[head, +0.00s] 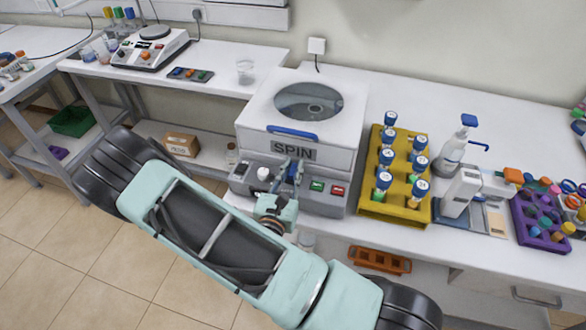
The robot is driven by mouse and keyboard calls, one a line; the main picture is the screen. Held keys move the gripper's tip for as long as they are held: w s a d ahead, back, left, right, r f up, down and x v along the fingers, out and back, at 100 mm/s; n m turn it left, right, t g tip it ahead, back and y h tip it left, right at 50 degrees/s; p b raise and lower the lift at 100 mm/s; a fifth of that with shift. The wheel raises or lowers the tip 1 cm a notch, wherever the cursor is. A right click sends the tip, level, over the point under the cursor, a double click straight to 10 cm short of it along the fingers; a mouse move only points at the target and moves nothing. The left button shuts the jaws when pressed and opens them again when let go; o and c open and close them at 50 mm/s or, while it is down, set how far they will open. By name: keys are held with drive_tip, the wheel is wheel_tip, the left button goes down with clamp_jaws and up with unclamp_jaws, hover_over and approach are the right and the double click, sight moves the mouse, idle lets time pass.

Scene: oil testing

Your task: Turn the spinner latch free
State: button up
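The spinner (334,131) is a white box-shaped machine marked SPIN on the bench. Its lid looks closed, with a round window (308,102) on top and a blue bar (292,132) at the lid's front edge. The grey front panel has a white knob (264,173) at left, and green (317,186) and red (337,190) buttons at right. My gripper (292,170) is at the middle of this panel, below the SPIN label and right of the white knob. It hides that part of the panel, so I cannot tell which part is the latch or whether my fingers grip anything.
A yellow rack (393,210) of blue-capped tubes stands close right of the spinner. Further right are a pump bottle (454,150) and a purple rack (538,222). A lower table with a hotplate-like device (150,46) and a clear beaker (245,71) is at left.

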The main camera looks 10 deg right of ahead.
drive_tip(key=v, duration=1.2)
idle(0.5)
